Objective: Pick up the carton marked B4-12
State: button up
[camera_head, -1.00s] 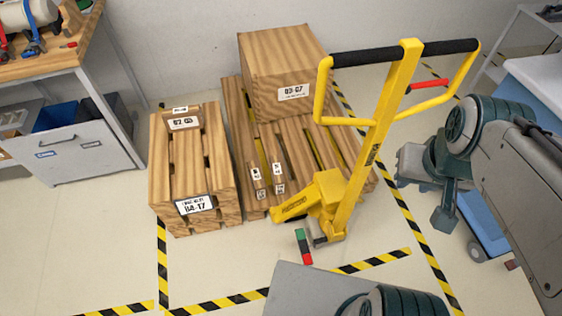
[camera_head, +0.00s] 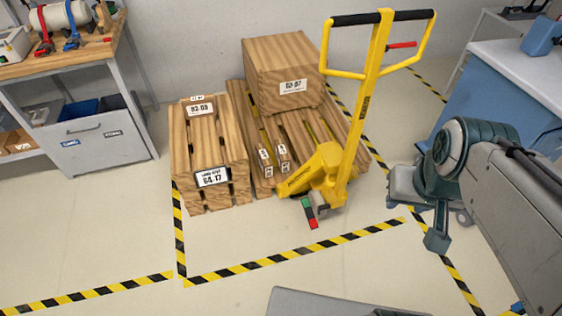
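No label that I can read clearly says B4-12. A large wooden-textured carton (camera_head: 282,72) at the back of the pallet has a label that looks like B3-07 or B2-07. A slatted wooden crate (camera_head: 208,150) at left carries labels like B2-03 and 04-17 or B4-17. My gripper (camera_head: 408,192) is at right, apart from all of these; its fingers are not clearly shown.
A yellow pallet truck (camera_head: 360,120) stands at the right front of the wooden pallet (camera_head: 237,115), its handle high. A workbench (camera_head: 75,58) with bins is at left, a blue cart (camera_head: 500,95) at right. Striped tape (camera_head: 290,252) marks the clear floor in front.

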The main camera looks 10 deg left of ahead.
aim_at(282, 153)
jog(key=u, duration=1.55)
jog(key=i, duration=2)
jog(key=z, duration=1.25)
jog(key=i, duration=0.45)
jog(key=z, duration=0.45)
